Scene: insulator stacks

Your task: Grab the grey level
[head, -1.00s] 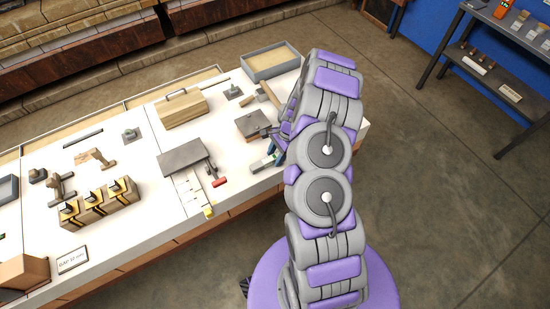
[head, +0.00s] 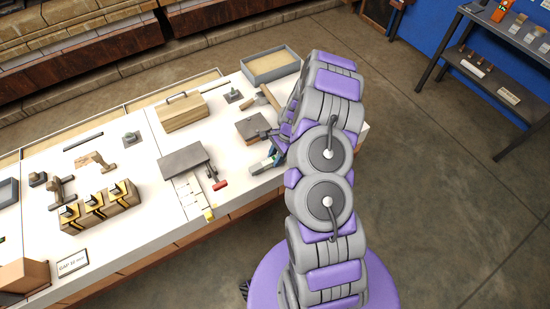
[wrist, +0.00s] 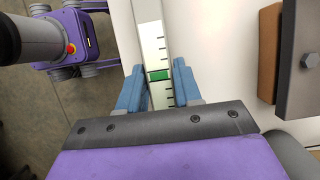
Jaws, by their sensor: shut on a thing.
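The grey level (wrist: 153,42) is a long narrow bar with a pale marked face and a green vial, lying near the table's front edge. My gripper (wrist: 159,68) has its two blue fingers on either side of the bar by the green vial, shut on it. In the head view a small part of the level (head: 258,167) shows beside my gripper (head: 275,158). My arm hides the rest of that area.
A grey plate on a brown block (head: 251,128) stands close behind the level; its bolted plate (wrist: 305,55) shows at right in the wrist view. A red-handled tool (head: 219,185) lies to the left. A wooden-handled hammer (head: 269,98) and a grey tray (head: 271,66) are farther back.

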